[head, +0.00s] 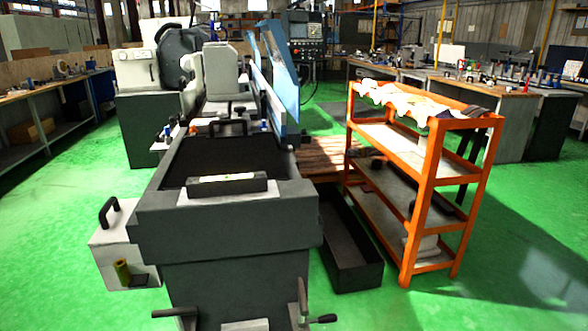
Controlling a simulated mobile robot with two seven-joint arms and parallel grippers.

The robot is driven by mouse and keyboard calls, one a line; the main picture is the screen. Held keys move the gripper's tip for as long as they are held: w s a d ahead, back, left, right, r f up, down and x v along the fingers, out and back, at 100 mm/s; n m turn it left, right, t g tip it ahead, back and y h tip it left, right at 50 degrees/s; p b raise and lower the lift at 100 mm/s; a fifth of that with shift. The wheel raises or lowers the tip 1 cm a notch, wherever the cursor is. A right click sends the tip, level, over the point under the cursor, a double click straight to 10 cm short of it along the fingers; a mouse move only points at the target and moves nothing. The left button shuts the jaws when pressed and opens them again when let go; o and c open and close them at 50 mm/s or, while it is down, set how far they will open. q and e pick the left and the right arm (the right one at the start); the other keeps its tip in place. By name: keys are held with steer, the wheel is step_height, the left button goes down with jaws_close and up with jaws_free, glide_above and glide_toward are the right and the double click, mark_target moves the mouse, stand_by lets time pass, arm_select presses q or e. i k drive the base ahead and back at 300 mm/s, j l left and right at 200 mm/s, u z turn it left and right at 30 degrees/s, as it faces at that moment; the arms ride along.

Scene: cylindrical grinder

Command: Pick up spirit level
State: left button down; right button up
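The spirit level (205,188) is a dark rectangular bar with a pale top strip and a small yellow-green vial near its middle. In the head view it lies flat, left to right, on the light top plate (286,192) at the near end of the grey cylindrical grinder (220,225). Nothing covers it. Neither of my grippers shows in this view.
Behind the level is the grinder's dark recess (222,158). Levers with dark knobs (322,319) stick out low at the machine's front. An orange shelf cart (428,190) and a black floor tray (350,255) stand right. Green floor (60,240) is open at left.

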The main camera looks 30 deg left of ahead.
mark_target(241, 183)
steer(key=u, duration=1.3)
steer(key=i+j+z, duration=0.2)
steer(key=i, duration=0.2)
steer(key=l, duration=0.1)
